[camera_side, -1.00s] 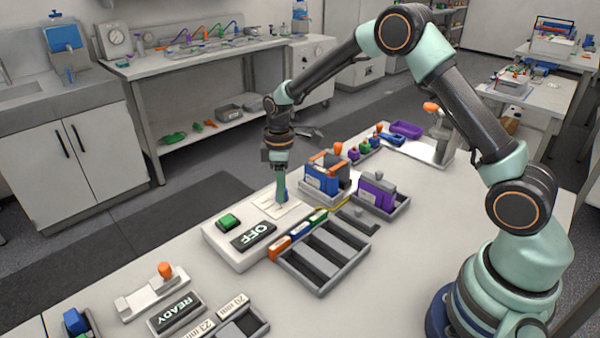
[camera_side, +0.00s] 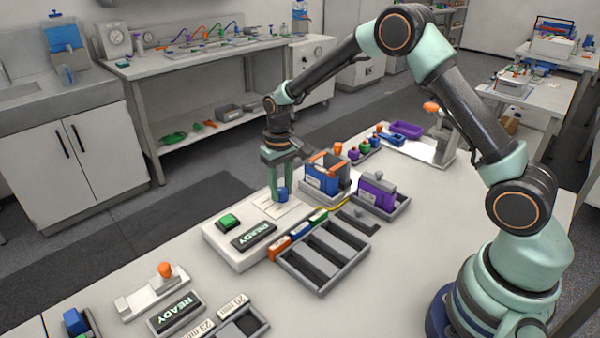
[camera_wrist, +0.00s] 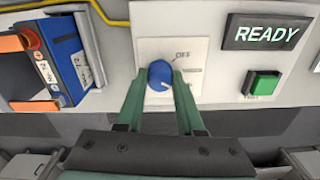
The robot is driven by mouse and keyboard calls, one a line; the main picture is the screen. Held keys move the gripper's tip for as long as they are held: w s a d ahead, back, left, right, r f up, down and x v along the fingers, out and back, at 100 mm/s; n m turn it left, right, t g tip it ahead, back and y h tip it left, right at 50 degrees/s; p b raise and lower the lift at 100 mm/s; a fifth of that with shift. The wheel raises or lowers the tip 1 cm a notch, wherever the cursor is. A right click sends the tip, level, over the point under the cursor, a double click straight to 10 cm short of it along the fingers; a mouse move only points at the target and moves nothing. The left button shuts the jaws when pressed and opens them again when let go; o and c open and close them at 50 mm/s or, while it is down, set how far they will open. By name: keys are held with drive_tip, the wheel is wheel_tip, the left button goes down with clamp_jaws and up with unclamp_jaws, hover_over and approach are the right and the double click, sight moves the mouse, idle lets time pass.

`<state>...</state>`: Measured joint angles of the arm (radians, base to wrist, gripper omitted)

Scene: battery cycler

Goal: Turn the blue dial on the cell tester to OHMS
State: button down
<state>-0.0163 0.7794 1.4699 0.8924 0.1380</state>
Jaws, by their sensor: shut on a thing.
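The blue dial (camera_wrist: 160,74) sits on a white plate (camera_wrist: 149,48) on the cell tester (camera_side: 221,242). In the side view the dial (camera_side: 283,194) shows low between my fingers. My gripper (camera_wrist: 161,80) is shut on the dial, one finger on each side. An OFF label shows on the plate above and right of the dial. A pale mark shows on the dial's lower part. Other labels are hidden by my fingers or too small to read. The tester's display (camera_wrist: 267,32) reads READY.
A green button (camera_wrist: 262,84) sits below the display. A blue and orange battery unit (camera_side: 322,176) stands close to my gripper, with a purple one (camera_side: 375,192) beyond. An empty grey slotted tray (camera_side: 322,258) lies in front of the tester, with a yellow cable nearby.

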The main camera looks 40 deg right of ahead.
sight(282, 189)
drive_tip(key=shift+r+m, duration=0.1)
drive_tip(key=shift+m, duration=0.7)
drive_tip(key=c, duration=0.5)
unclamp_jaws()
drive_tip(key=shift+r, duration=6.05)
